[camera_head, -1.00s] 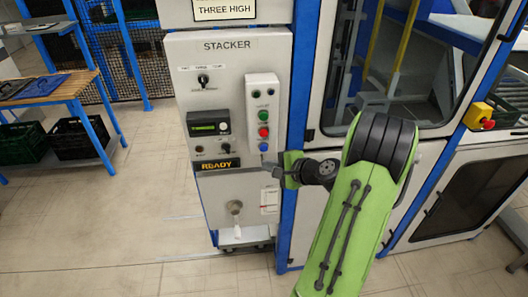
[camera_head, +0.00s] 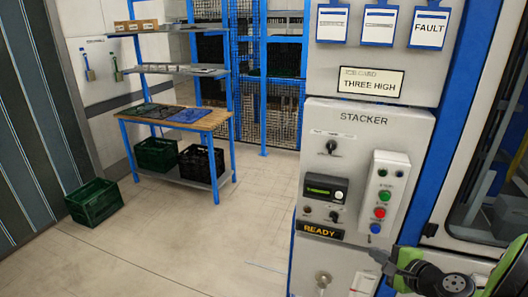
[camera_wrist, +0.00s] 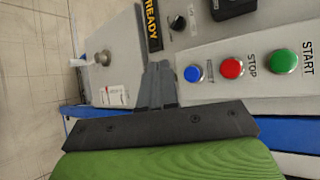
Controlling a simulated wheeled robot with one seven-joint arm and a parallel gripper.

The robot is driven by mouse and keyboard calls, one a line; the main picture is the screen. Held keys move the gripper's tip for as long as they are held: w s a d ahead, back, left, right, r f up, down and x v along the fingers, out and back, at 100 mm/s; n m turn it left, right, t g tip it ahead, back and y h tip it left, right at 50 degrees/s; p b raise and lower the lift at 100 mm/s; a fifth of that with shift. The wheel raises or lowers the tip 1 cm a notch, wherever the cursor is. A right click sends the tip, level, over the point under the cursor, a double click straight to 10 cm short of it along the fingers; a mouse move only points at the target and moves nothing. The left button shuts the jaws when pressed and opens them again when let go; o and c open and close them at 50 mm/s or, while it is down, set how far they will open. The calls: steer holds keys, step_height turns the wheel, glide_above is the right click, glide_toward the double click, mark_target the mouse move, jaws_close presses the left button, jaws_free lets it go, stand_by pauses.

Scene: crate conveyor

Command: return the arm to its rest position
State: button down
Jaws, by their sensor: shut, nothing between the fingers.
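My gripper (camera_head: 378,257) shows at the lower right of the head view, in front of the lower part of the grey stacker panel (camera_head: 351,158). In the wrist view my gripper (camera_wrist: 158,68) has its dark fingers together, with nothing between them. The fingertips are beside the blue button (camera_wrist: 193,74), near the READY sign; I cannot tell the exact gap to the panel. Most of my green arm is outside the head view at the right edge.
A workbench (camera_head: 220,118) with shelves stands at the left back. A green crate (camera_head: 94,203) sits on the floor beside it. Open floor lies between bench and stacker. A glazed machine door (camera_head: 492,170) is at the right.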

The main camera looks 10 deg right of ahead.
steer(key=s+a+r+n+g+y+b, duration=0.15)
steer(key=a+n+g, duration=0.45)
steer(key=a+n, duration=0.9)
steer(key=s+a+r+n+h+b, duration=0.1)
steer(key=s+a+r+n, duration=0.1)
steer(key=s+a, duration=0.3)
steer(key=s+a+r+n+g+h+b, duration=0.1)
steer(key=s+a, duration=0.4)
steer(key=s, duration=0.6)
steer(key=r+n+h, duration=0.1)
steer(key=n, duration=0.1)
steer(key=shift+s+a+n, duration=0.3)
